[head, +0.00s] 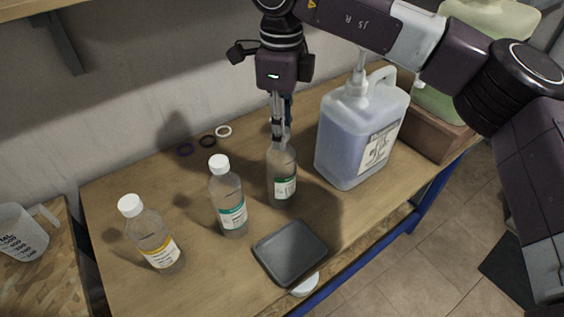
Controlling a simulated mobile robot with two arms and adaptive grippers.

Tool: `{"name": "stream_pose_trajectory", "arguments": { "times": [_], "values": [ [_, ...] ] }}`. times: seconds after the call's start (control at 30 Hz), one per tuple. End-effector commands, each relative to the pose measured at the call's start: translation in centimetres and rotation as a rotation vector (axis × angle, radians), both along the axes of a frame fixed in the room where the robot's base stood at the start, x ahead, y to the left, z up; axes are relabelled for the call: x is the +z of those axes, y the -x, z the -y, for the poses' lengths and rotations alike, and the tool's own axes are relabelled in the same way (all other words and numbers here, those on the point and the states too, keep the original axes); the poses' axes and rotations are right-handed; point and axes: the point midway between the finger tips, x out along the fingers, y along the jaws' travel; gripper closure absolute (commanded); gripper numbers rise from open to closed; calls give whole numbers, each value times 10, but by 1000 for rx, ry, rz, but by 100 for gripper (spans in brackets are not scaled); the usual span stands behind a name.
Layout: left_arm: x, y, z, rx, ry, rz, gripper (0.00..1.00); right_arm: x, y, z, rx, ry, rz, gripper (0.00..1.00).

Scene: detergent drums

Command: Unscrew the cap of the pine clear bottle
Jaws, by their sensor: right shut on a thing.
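A clear bottle with a green label (282,178) stands upright on the wooden table; I take it for the pine one, but its print is too small to read. My right gripper (278,132) comes down from above and is shut at the top of this bottle, on its cap. The fingers hide most of the cap. Two similar bottles with white caps stand to the left: one with a teal label (232,215) and one with a yellow-orange label (160,252). My left gripper is not in view.
A big lilac pump jug (350,140) stands close right of the bottle. A dark tray (290,253) lies in front, near a round white thing (305,285) at the table edge. Several small rings (208,141) lie behind. A measuring jug (22,232) stands at far left.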

Motion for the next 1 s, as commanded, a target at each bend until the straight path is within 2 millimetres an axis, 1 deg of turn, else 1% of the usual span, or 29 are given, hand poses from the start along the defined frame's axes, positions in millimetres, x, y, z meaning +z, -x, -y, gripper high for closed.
{"name": "stream_pose_trajectory", "arguments": {
  "times": [0.1,0.27,0.3,0.47,1.0],
  "values": [
    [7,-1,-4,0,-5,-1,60,0,1,0,124,2,-4,100],
    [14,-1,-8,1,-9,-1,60,0,1,0,339,3,-5,100],
    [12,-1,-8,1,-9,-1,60,-3,1,0,329,3,-5,100],
    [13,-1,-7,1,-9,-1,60,0,0,0,325,2,-3,100],
    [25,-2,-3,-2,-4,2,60,18,0,0,323,1,-2,100]
  ]
}}
